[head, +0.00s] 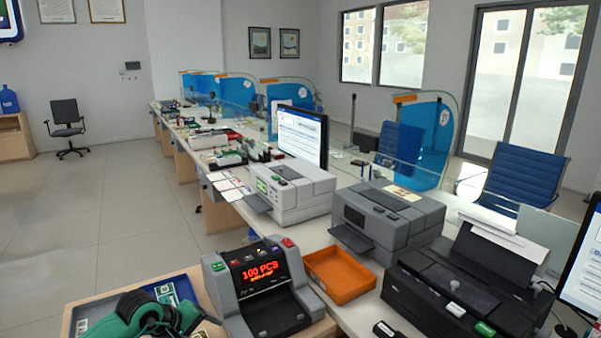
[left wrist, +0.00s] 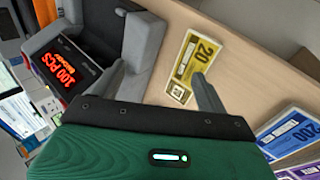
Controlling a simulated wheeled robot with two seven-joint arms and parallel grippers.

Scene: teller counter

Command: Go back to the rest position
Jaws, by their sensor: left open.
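My left gripper (head: 190,318), green with dark parts, is low at the bottom left of the head view, just left of the banknote counter (head: 258,285). In the left wrist view its two grey fingers (left wrist: 158,88) are apart with nothing held between them. A yellow 20 note bundle (left wrist: 194,62) lies on the wooden surface beyond the fingers. The counter (left wrist: 68,65) shows a red "100 PCS" display. My right gripper is in neither view.
A tray (head: 92,308) with note bundles lies beside my left gripper. An orange tray (head: 340,274), a grey printer (head: 388,222) and a black printer (head: 466,290) crowd the counter to the right. The floor (head: 110,210) at left is clear.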

